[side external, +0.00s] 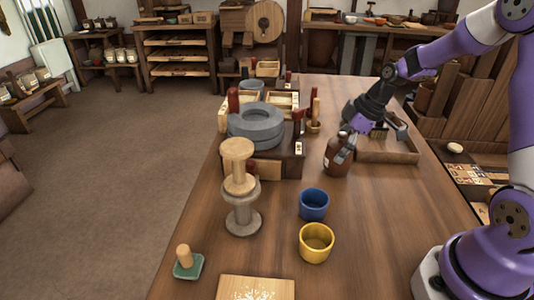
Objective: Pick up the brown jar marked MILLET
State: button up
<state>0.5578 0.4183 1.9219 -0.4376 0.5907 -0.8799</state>
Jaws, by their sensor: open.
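The brown jar (335,160) stands upright on the wooden table, right of the grey quern stones. A pale label patch shows low on its left side, too small to read. My gripper (347,147) comes down from the upper right to the jar's upper right side. Its fingers are open, and one finger overlaps the jar in the picture. I cannot tell whether they touch it or whether the jar sits between them.
A grey quern (256,127) stands left of the jar. A wooden tray (385,157) is close on the right.

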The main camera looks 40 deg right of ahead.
jog(key=c, duration=1.3)
jog(key=shift+c, duration=0.3)
